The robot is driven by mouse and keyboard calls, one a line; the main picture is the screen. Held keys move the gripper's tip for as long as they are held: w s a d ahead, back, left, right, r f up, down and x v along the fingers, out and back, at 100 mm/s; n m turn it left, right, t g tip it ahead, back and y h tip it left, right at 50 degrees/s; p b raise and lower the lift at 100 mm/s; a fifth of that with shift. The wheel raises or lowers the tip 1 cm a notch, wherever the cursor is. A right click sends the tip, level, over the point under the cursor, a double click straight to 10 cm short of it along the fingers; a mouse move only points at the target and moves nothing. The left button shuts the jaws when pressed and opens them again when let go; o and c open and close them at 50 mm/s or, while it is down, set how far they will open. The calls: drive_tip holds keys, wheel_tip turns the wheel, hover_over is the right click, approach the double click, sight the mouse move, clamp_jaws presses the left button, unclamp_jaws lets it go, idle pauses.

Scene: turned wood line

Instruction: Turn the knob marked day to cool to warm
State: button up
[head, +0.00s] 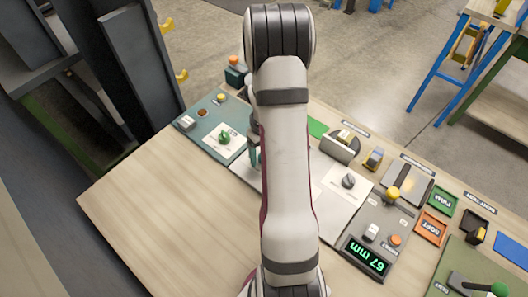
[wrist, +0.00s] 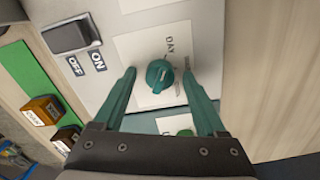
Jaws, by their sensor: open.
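In the wrist view, a round teal knob (wrist: 158,75) stands on a white card on a light grey panel (wrist: 108,22). The word DAY is printed beside it; the other words around it are too small to read, and I cannot tell which mark it points to. My gripper (wrist: 158,71) is open, with one teal finger on each side of the knob and a gap showing on both sides. In the head view my arm hides this knob and most of my gripper; only part of a teal finger shows.
A dark rocker switch (wrist: 70,36) marked ON and OFF is on the same panel. In the head view, a green knob (head: 224,137) is on a teal panel to the left, and a grey knob (head: 348,181) to the right. The wooden table (head: 150,210) is bare at the front left.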

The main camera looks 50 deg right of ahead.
clamp_jaws()
idle(0.3)
drive_tip(key=m, duration=1.1)
drive_tip(key=shift+m, duration=0.4)
idle(0.5)
unclamp_jaws()
